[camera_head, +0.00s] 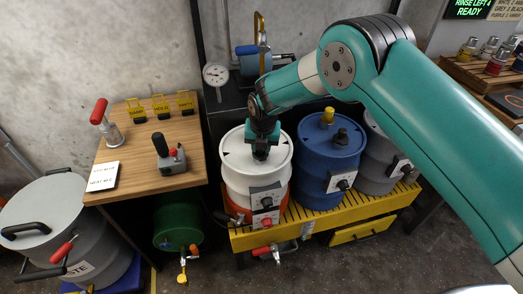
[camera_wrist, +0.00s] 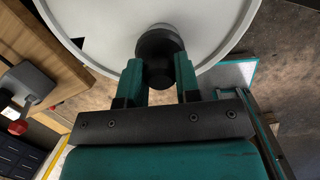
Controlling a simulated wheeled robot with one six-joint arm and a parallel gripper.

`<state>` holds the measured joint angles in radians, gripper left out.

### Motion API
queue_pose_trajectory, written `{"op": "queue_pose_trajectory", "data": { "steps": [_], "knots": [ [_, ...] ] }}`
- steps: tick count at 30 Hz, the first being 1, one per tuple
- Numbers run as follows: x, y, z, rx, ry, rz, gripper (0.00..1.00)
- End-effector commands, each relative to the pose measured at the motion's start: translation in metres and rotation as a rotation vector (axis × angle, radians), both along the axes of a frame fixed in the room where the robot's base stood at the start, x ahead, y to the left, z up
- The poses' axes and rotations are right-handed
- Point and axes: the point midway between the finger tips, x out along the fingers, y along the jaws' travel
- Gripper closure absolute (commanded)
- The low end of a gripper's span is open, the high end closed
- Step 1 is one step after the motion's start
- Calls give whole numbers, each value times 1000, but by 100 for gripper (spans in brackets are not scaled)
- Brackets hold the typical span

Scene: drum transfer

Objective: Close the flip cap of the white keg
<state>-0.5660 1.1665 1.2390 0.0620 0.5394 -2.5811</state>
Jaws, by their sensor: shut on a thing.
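The white keg (camera_head: 236,171) stands upright on a yellow slatted stand, left of the blue keg. In the wrist view its white top (camera_wrist: 105,30) fills the upper part. A dark round cap (camera_wrist: 158,45) sits on the keg's top, near its edge. My gripper (camera_wrist: 158,80) is at this cap, one teal finger on each side, shut on it. In the head view my gripper (camera_head: 262,150) comes down from above onto the keg top and hides most of the cap. I cannot tell whether the cap's flip part is up or down.
The blue keg (camera_head: 312,165) stands close on the right, with a grey keg (camera_head: 372,160) beyond it. A wooden bench (camera_head: 140,140) with a black-handled tool is at the left. The yellow stand (camera_head: 350,215) has valves at its front.

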Motion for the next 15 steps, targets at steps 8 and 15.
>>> {"op": "queue_pose_trajectory", "data": {
  "steps": [8,15],
  "knots": [
    [6,2,-8,-41,146,1,93],
    [8,3,-8,-60,206,1,93]
  ]
}}
